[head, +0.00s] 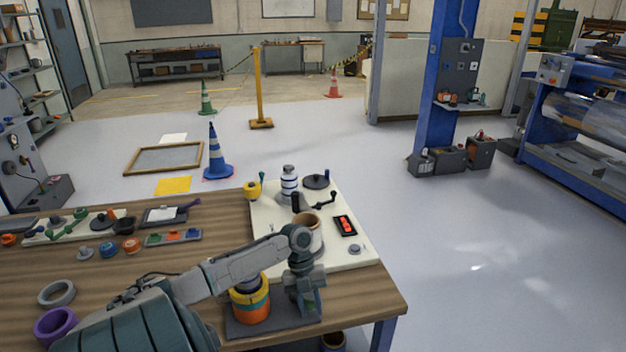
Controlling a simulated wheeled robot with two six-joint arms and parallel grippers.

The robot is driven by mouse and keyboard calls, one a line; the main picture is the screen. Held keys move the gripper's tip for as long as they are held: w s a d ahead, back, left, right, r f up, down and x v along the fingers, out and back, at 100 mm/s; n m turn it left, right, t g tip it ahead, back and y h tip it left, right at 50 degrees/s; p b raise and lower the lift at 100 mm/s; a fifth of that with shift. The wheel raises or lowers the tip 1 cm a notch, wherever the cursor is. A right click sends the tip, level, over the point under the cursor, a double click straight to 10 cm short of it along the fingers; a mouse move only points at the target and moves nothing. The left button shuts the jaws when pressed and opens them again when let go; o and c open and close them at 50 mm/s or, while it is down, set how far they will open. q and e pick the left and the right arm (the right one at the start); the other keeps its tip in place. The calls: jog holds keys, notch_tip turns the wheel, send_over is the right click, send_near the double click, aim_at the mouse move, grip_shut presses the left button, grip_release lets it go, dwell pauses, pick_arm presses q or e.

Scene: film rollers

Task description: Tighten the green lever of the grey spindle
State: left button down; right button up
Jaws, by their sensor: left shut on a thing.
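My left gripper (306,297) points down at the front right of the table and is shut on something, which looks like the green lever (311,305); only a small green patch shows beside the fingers. My gripper and forearm partly cover this stack, and the grey spindle itself is mostly hidden. My right gripper is not in view.
Behind my gripper, a cream panel (352,258) carries a brown ring (305,222), a banded white post (289,183) and a black crank. A purple ring (55,326) and a grey ring (56,293) lie at the left. The table's right edge is close by.

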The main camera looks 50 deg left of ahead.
pick_arm(q)
jog(key=shift+w+a+r, duration=0.1)
jog(key=c, duration=1.3)
grip_release()
jog(key=shift+o, duration=0.8)
jog(key=b+v, duration=0.2)
jog(key=v, duration=0.7)
jog(key=shift+a+r+b, duration=0.2)
jog(key=shift+r+b, duration=0.05)
jog(key=shift+b, duration=0.05)
jog(key=shift+a+r, duration=0.2)
jog(key=shift+r, duration=0.3)
